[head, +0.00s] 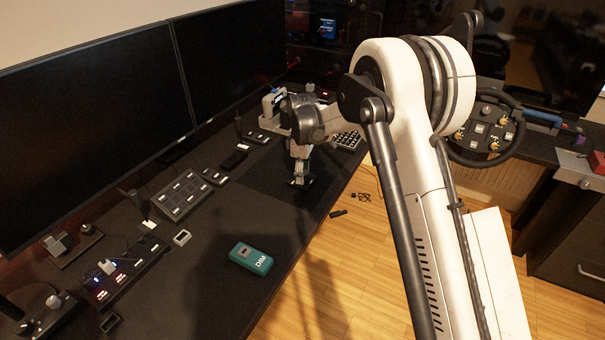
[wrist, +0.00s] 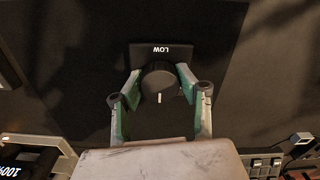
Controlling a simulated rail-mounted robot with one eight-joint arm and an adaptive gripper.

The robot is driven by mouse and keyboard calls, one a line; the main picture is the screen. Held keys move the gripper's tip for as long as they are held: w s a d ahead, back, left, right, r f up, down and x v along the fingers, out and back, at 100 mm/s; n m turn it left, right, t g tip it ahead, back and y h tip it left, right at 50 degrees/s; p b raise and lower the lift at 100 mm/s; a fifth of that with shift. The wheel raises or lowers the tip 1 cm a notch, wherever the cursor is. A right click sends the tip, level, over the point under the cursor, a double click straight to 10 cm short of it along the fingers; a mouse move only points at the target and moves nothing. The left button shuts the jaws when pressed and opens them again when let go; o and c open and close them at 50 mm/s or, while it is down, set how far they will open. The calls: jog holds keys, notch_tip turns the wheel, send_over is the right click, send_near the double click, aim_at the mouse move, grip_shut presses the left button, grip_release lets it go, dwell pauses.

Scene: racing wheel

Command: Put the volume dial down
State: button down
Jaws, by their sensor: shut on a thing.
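The volume dial (wrist: 157,78) is a round black knob with a short white mark, on a dark block whose label reads LOW upside down in the wrist view. My gripper (wrist: 160,84) has its green-lined fingers on both sides of the knob, shut on it. In the head view my gripper (head: 300,178) points down over the dark mat, with the dial a small dark shape at its tips. Whether the block touches the surface cannot be told.
The black desk (head: 205,260) holds a teal DIM box (head: 251,258), a button panel (head: 182,194) and several small controls. Large monitors (head: 85,110) stand behind them. A steering wheel (head: 485,128) is at the right. The mat (head: 255,175) is mostly clear.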

jog(key=c, duration=1.2)
grip_release()
jog(key=shift+r, duration=0.1)
notch_tip(320, 180, up, 12)
jog(key=p, duration=0.1)
jog(key=s+d+r+m+t, duration=0.2)
jog(key=s+d+r+m, duration=0.2)
jog(key=s+d+r, duration=0.55)
jog(key=s+d+r+m+t, duration=0.1)
jog(key=s+d+r+m, duration=0.15)
jog(key=s, duration=0.45)
jog(key=s+d+r+m+t, duration=0.1)
jog(key=s+d+r+m, duration=0.1)
jog(key=s+d, duration=0.35)
jog(key=s+d+r+m+t, duration=0.1)
jog(key=s+r+m, duration=0.1)
jog(key=s, duration=0.6)
jog(key=s+d+f+m, duration=0.1)
jog(key=s, duration=0.2)
jog(key=s+d+f+m+t, duration=0.1)
jog(key=s+f+m, duration=0.1)
jog(key=s, duration=0.2)
jog(key=s+d+f+m+t, duration=0.1)
jog(key=s+f, duration=0.1)
jog(key=s, duration=0.2)
jog(key=shift+s+d, duration=0.1)
jog(key=shift+d, duration=0.3)
